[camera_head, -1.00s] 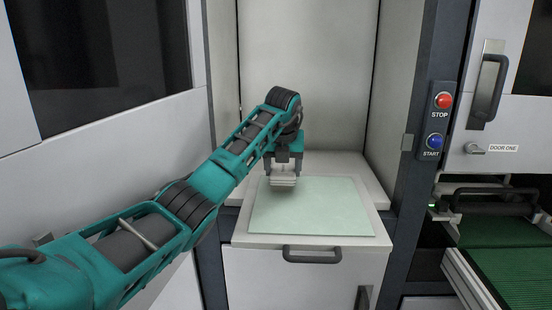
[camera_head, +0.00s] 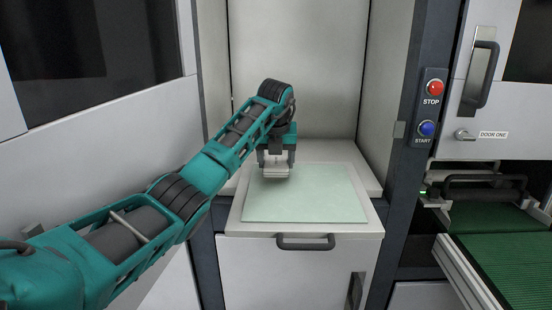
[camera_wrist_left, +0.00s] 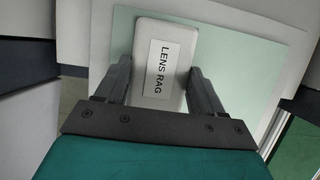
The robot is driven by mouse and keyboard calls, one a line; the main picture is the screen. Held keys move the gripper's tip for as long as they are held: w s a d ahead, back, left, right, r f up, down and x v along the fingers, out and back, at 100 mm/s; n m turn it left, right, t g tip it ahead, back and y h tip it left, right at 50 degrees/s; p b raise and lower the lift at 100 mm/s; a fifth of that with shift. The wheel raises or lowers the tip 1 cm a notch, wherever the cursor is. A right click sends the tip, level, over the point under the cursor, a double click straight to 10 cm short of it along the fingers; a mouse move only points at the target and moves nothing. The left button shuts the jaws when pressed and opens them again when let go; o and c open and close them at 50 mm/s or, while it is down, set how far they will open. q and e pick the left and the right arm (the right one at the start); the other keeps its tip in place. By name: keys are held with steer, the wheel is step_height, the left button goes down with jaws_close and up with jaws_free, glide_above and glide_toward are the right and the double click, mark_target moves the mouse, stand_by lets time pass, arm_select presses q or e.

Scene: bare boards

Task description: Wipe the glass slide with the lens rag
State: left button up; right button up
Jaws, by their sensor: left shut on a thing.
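The glass slide (camera_head: 310,200) is a pale green, flat square lying on the white top of a drawer unit in the alcove. My left gripper (camera_head: 276,167) is over the slide's back left part, pointing down. It is shut on the lens rag (camera_head: 276,174), a whitish block. In the left wrist view the lens rag (camera_wrist_left: 164,95) carries a label reading LENS RAG and sits between both fingers, with the slide (camera_wrist_left: 240,65) beneath it. I cannot tell whether the rag touches the slide. My right gripper is not in view.
The white top (camera_head: 372,218) shows as a margin around the slide, and its front carries a dark handle (camera_head: 305,243). Alcove walls stand close at both sides and behind. A panel with a red STOP button (camera_head: 433,88) and blue START button (camera_head: 427,129) is at right, beside a green conveyor (camera_head: 500,255).

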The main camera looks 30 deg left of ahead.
arm_select(q)
steer(key=shift+f+b, duration=0.3)
steer(key=shift+f, duration=0.65)
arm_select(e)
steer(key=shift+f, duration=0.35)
arm_select(q)
steer(key=shift+s+a, duration=0.1)
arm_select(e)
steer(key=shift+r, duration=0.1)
